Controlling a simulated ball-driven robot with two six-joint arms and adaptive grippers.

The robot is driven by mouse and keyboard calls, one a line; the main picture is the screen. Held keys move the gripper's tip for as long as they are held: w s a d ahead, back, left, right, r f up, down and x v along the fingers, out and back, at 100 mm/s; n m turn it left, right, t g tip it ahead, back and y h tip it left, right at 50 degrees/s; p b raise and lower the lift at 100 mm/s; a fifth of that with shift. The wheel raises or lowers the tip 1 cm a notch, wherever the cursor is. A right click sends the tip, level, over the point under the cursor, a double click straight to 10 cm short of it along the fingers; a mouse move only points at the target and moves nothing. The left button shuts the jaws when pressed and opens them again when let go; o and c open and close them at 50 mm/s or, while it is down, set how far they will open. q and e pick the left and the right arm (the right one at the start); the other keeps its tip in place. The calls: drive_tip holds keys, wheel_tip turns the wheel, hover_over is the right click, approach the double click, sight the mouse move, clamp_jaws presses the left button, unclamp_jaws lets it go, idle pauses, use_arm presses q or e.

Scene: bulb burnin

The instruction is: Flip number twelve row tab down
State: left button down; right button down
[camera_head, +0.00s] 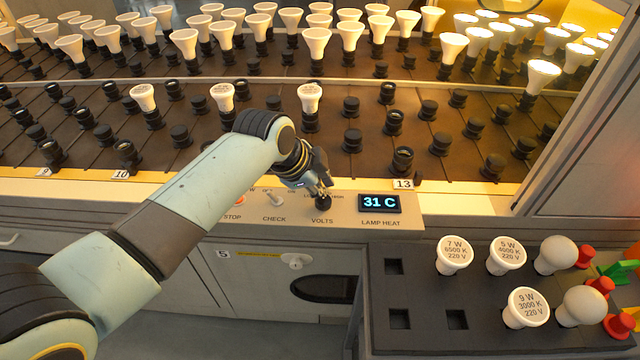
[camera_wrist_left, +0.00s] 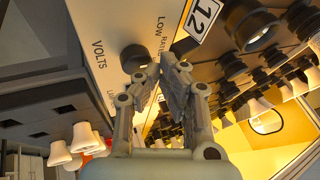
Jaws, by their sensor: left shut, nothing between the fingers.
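The number twelve label (camera_wrist_left: 203,16) shows at the top of the left wrist view, tilted, on the edge between the cream control panel and the dark socket rack. In the head view my left arm hides it. I cannot make out the row tab beside it. My left gripper (camera_head: 322,190) is shut and empty, over the panel's back edge by the VOLTS knob (camera_head: 323,203). In the left wrist view the fingers (camera_wrist_left: 166,66) reach up close to that black knob (camera_wrist_left: 134,58) and below the label. Contact cannot be told. My right gripper is in neither view.
The sloped rack (camera_head: 245,160) holds rows of black sockets and white bulbs. Labels 9, 10 and 13 (camera_head: 403,184) stand along its front edge. The panel carries a lamp heat display (camera_head: 380,203) and a CHECK switch (camera_head: 276,200). A dark tray (camera_head: 420,330) with bulbs stands at front right.

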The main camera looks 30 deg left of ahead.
use_arm(q)
drive_tip(key=shift+r, duration=0.1)
idle(0.3)
drive_tip(key=shift+w+a+r+p, duration=0.1)
drive_tip(key=shift+w+p, duration=0.05)
drive_tip(key=shift+p, duration=0.15)
drive_tip(key=shift+g, duration=0.4)
drive_tip(key=shift+w+a+r+g+h+p, duration=0.2)
drive_tip(key=shift+w+g+h+p, duration=0.2)
drive_tip(key=shift+g+p, duration=0.15)
